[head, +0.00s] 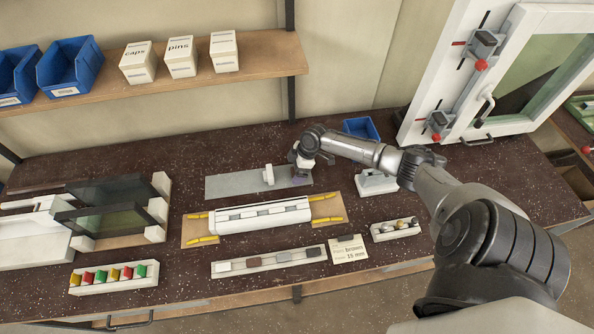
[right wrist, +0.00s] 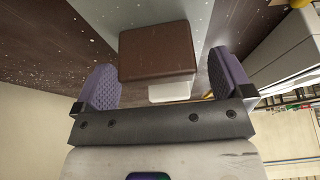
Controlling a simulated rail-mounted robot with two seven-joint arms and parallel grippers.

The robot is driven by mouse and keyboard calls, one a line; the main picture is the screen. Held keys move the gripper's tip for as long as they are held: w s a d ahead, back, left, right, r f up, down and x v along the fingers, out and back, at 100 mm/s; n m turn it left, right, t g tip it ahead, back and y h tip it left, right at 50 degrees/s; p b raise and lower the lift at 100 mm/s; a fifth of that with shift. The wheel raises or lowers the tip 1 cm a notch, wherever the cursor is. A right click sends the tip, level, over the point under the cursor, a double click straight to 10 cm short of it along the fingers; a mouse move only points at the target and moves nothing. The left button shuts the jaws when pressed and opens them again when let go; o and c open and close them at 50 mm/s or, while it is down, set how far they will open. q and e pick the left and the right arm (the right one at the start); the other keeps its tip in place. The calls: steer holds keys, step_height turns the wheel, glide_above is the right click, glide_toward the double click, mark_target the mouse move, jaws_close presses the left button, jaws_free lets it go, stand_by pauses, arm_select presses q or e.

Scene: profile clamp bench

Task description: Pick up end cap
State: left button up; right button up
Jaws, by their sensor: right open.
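My right gripper (head: 298,172) is over the right part of a grey plate behind the white profile. In the right wrist view its two purple fingers (right wrist: 166,84) stand apart. A brown block, which looks like an end cap (right wrist: 157,50), lies between and beyond them, with a gap on each side. A small white piece (right wrist: 170,93) shows at its near edge. In the head view this block is hidden by the gripper. My left gripper is not in view.
The grey plate (head: 230,186) has a white upright piece (head: 268,176) left of my gripper. The white profile (head: 260,216) lies in front. A card reading "brown 15 mm" (head: 347,249) stands beside the tray.

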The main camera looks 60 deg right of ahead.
steer(key=shift+x, duration=0.9)
steer(key=shift+d, duration=0.1)
steer(key=shift+c, duration=0.4)
steer(key=c, duration=0.9)
